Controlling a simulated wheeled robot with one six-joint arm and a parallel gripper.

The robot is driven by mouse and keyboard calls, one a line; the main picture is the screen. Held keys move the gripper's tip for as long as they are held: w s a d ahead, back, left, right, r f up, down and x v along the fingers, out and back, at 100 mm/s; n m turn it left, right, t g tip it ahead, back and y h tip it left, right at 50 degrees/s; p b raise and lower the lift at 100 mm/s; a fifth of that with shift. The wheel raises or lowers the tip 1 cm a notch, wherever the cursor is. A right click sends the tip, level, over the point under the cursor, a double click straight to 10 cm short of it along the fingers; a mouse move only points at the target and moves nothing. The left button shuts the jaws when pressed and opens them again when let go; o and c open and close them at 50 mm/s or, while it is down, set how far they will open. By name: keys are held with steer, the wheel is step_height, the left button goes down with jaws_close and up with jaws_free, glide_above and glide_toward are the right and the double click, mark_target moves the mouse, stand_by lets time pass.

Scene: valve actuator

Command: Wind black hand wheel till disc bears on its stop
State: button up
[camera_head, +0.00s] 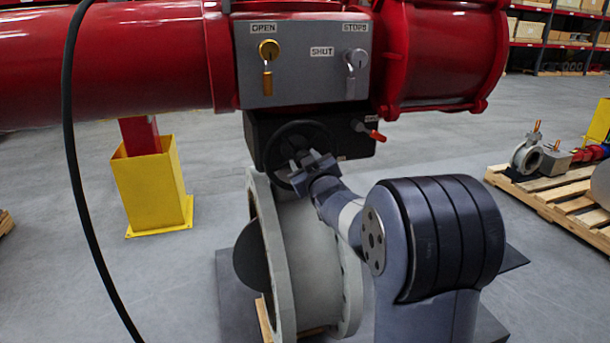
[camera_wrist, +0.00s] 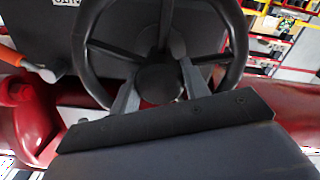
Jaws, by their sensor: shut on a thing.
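The black hand wheel (camera_head: 284,133) is on the front of a dark gearbox under the red actuator. My gripper (camera_head: 308,165) is at the wheel's lower right side in the head view. In the wrist view the wheel (camera_wrist: 88,70) fills the upper middle, and my gripper's two fingers (camera_wrist: 158,82) reach in around its hub, shut on it. The grey valve body (camera_head: 315,262) stands below the gearbox. The dark disc (camera_head: 250,256) sticks out of its left opening, at an angle to the flange. Its stop cannot be made out.
A red-tipped lever (camera_head: 376,136) is right of the wheel. A black cable (camera_head: 70,130) hangs at left. A yellow post guard (camera_head: 150,190) and a wooden pallet (camera_head: 540,196) stand apart.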

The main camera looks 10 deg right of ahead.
steer(key=shift+f+n+b, duration=0.1)
steer(key=shift+n+b, duration=0.95)
steer(key=shift+n, duration=0.15)
steer(key=shift+r, duration=0.2)
stand_by(0.4)
steer(key=o, duration=1.4)
steer(key=shift+f, duration=0.1)
steer(key=s, duration=1)
steer(key=shift+s+d, duration=0.3)
steer(key=shift+s, duration=0.1)
